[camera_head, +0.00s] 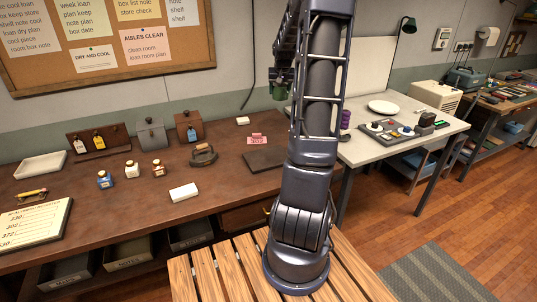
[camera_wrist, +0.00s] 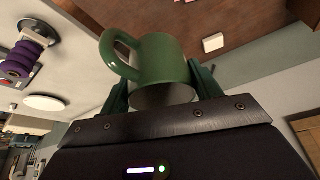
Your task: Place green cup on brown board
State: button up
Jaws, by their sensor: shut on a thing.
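My gripper (camera_wrist: 161,84) is shut on a green cup (camera_wrist: 165,60), with a finger on each side of its body. In the wrist view the cup's handle points to the upper left. In the head view the cup (camera_head: 279,91) is small and held in the air above the back of the brown table, partly hidden by my arm. A dark brown board (camera_head: 264,160) lies flat on the table, below the cup in the picture. My arm stands just right of the board. The board's top is bare where it shows.
Several small bottles and boxes stand further left on the brown table (camera_head: 225,180). A grey table (camera_head: 385,150) with a white plate (camera_head: 384,107) is at right.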

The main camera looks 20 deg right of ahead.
jog(key=s+a+n, duration=0.2)
jog(key=s+a, duration=0.4)
jog(key=s, duration=0.1)
jog(key=n+y, duration=0.1)
send_over(266, 155)
jog(key=s, duration=0.2)
jog(key=f, duration=0.2)
jog(key=shift+n, duration=0.3)
jog(key=shift+f, duration=9.65)
jog(key=o, duration=1)
jog(key=shift+f, duration=0.1)
jog(key=shift+d+v, duration=0.2)
jog(key=shift+v, duration=5.85)
